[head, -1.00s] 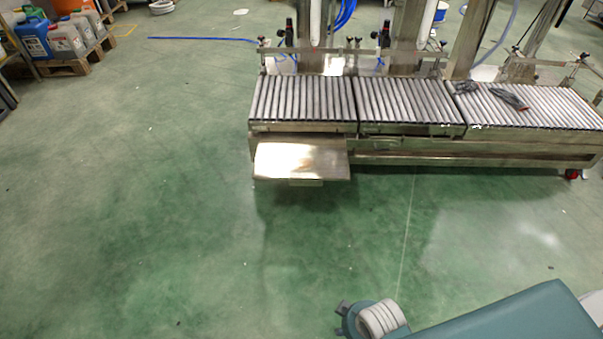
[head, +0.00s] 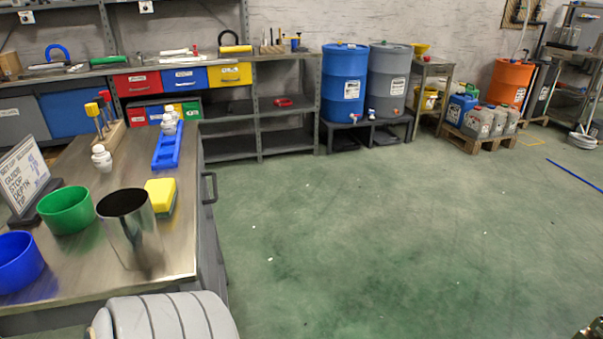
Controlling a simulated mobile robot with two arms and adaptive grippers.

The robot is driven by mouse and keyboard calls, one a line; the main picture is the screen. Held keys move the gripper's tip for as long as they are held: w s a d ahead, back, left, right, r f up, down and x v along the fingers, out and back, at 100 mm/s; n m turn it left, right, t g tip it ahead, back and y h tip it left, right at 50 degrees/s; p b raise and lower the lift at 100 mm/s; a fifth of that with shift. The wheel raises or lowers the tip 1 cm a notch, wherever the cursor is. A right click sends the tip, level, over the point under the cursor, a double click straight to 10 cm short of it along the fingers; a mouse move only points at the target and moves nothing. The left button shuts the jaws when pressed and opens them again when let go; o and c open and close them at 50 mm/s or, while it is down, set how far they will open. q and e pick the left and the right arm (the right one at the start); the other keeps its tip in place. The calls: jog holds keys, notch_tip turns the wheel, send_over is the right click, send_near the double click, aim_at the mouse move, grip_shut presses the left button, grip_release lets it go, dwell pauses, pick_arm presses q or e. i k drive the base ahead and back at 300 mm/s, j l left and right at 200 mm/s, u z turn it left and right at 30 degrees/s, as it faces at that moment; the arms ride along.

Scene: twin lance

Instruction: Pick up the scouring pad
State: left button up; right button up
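The scouring pad (head: 161,196), yellow on top with a green lower layer, rests on the metal workbench (head: 180,255) at the left in the head view. It lies just behind and right of a steel cup (head: 130,230), which hides part of its near left side. A white ribbed part of my own arm shows at the bottom edge, below the bench front. Neither gripper can be made out in the head view. A small dark piece at the bottom right corner is too cut off to identify.
A green bowl (head: 67,210) and a blue bowl (head: 18,262) stand left of the cup. A blue tray (head: 167,150) with white bottles lies behind the pad. A sign (head: 28,178) stands at the left. Open green floor (head: 380,240) lies right of the bench.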

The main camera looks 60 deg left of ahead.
aim_at(163, 193)
jog(key=u, duration=2.65)
